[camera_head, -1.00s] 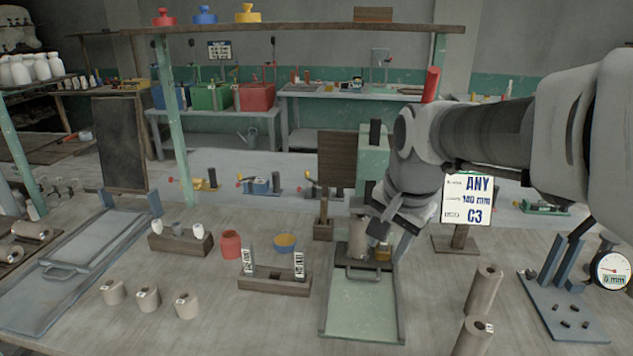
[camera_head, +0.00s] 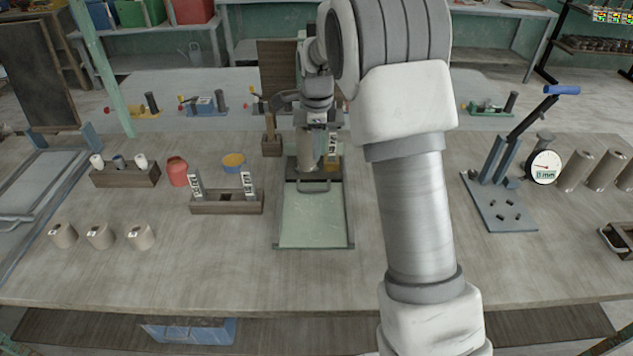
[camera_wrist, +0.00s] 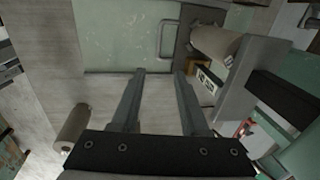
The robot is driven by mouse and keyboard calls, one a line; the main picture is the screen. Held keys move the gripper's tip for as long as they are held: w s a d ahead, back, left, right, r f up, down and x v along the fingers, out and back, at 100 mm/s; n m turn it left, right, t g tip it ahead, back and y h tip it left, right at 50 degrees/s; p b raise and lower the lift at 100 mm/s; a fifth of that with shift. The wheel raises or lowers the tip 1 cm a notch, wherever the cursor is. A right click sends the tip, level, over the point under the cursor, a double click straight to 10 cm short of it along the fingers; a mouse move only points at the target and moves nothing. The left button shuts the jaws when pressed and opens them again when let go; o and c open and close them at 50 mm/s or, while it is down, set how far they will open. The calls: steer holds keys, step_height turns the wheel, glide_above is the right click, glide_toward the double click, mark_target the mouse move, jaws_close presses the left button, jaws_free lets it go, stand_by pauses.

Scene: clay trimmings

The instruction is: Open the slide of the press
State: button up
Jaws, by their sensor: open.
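The press stands at the back middle of the bench, largely hidden behind my arm in the head view. Its slide, a pale green plate (camera_head: 312,226) with a dark rim, lies flat in front. The slide's grey loop handle (camera_head: 314,187) is at its rear; it also shows in the wrist view (camera_wrist: 166,40). A beige clay cylinder (camera_head: 305,150) stands upright behind the handle and shows in the wrist view (camera_wrist: 214,43). My gripper (camera_wrist: 160,73) is open and empty, its fingertips near the handle, with no contact visible. The head view hides its fingertips.
A dark wooden rack (camera_head: 226,203) with white tags stands left of the slide, with a red pot (camera_head: 177,171) and several clay cylinders further left. The bench front is clear.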

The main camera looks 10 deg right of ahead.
mark_target(316, 189)
steer(key=w+f, duration=0.1)
steer(key=f, duration=0.4)
steer(key=w+f, duration=0.1)
steer(key=f, duration=0.5)
steer(key=w+f, duration=0.1)
steer(key=f, duration=0.4)
steer(key=shift+d+f, duration=0.3)
jaws_close()
stand_by(0.6)
